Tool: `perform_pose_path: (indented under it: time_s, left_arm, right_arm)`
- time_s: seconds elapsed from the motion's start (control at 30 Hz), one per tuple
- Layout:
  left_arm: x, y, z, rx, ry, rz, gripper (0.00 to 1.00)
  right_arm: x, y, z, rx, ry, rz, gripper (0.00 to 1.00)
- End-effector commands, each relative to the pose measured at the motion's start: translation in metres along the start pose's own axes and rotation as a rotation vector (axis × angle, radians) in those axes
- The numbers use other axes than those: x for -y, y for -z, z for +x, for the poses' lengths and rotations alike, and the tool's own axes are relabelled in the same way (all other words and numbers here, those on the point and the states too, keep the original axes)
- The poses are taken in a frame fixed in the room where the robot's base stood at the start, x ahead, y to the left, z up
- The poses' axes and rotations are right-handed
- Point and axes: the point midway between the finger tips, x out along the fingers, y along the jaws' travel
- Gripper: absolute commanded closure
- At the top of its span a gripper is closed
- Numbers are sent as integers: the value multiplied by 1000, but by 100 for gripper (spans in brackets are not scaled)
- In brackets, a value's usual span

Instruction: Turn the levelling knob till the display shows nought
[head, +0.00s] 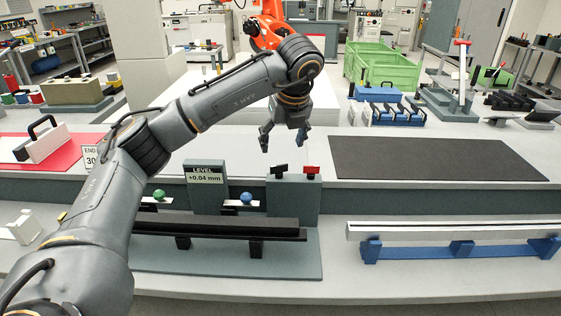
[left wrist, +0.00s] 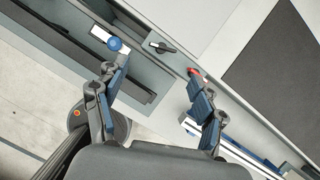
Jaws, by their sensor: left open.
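The display (head: 205,175) reads "LEVEL +0.04 mm" on a grey box. A green ball knob (head: 159,194) is left of it and a blue ball knob (head: 246,198) right of it, each on a pale plate. I cannot tell which is the levelling knob. A grey block to the right carries a black handle (head: 279,170) and a red handle (head: 311,171). My left gripper (head: 284,138) is open and empty, above and behind these handles in the head view. In the left wrist view its fingers (left wrist: 158,72) point toward the blue knob (left wrist: 115,44), black handle (left wrist: 160,46) and partly hidden red handle (left wrist: 195,72).
A long dark bar (head: 220,228) lies in front of the display. A pale bar on blue supports (head: 461,248) is at the right. A dark mat (head: 430,158) and green crates (head: 385,70) are behind. My left arm covers part of the left side.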

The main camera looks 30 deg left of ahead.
Motion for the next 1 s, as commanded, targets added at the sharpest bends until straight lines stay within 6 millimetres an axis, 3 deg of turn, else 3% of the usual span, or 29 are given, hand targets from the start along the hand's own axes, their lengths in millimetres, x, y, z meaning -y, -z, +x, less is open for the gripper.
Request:
perform_pose_path:
  time_s: [0.07, 0.17, 0.4, 0.57, 0.87, 1.0]
  left_arm:
    - [-1, 0, 17, -2, -4, 1, 30]
    - [-1, 0, 39, -2, -3, 2, 30]
    - [0, 0, 77, -2, 0, 3, 30]
    - [0, 0, 89, -1, 2, 3, 30]
    - [1, 0, 92, 0, 3, 3, 30]
    - [1, 1, 91, 0, 3, 3, 57]
  right_arm:
    - [2, -10, -5, 14, 2, 0, 46]
    - [2, -8, -8, 10, 2, -1, 46]
    - [-4, 32, -14, -52, -4, -1, 46]
    - [-4, 34, -15, -53, -5, -1, 46]
    - [-1, 14, -15, -22, -1, -1, 46]
    - [-1, 11, -15, -18, -1, -1, 46]
